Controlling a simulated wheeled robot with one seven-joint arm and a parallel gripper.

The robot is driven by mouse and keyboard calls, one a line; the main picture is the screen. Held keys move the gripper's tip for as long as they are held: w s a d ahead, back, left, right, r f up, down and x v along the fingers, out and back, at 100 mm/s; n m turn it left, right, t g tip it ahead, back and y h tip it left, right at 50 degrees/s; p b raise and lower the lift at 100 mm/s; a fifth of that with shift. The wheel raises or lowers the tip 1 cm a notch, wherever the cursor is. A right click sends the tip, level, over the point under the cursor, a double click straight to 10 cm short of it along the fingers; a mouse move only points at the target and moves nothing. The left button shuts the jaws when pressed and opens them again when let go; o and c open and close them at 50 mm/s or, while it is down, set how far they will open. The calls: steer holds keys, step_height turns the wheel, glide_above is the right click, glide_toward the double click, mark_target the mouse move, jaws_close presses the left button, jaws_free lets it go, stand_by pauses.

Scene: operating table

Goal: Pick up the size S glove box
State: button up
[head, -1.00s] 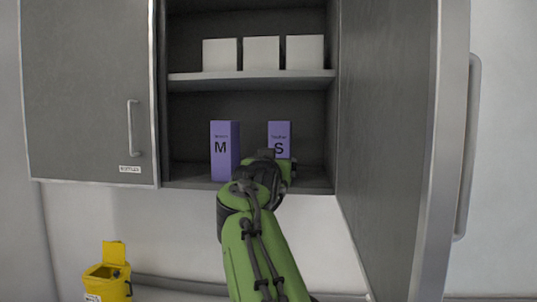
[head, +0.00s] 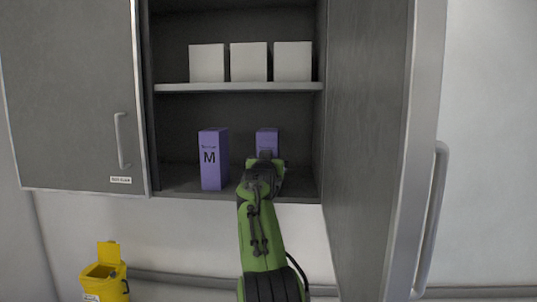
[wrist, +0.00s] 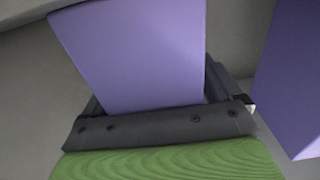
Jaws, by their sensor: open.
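The size S glove box (head: 267,138) is a purple upright box on the lower shelf of the open cabinet. Its top shows above my gripper (head: 266,160), which hides its letter and lower part in the head view. In the wrist view, a purple box (wrist: 140,50) stands between the two dark fingers of my gripper (wrist: 155,98). The fingers are open, one at each side of it; whether they touch it is hard to tell.
The purple size M box (head: 213,160) stands to the left on the same shelf; a second purple box (wrist: 295,80) is close at the right in the wrist view. White boxes (head: 248,62) stand on the shelf above. The open cabinet door (head: 365,140) bounds the right side.

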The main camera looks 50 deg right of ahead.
steer(key=shift+s+a, duration=0.2)
steer(key=c, duration=0.3)
steer(key=shift+w+d+f, duration=0.1)
steer(key=shift+f, duration=0.05)
steer(key=c, duration=1)
steer(key=shift+o, duration=0.2)
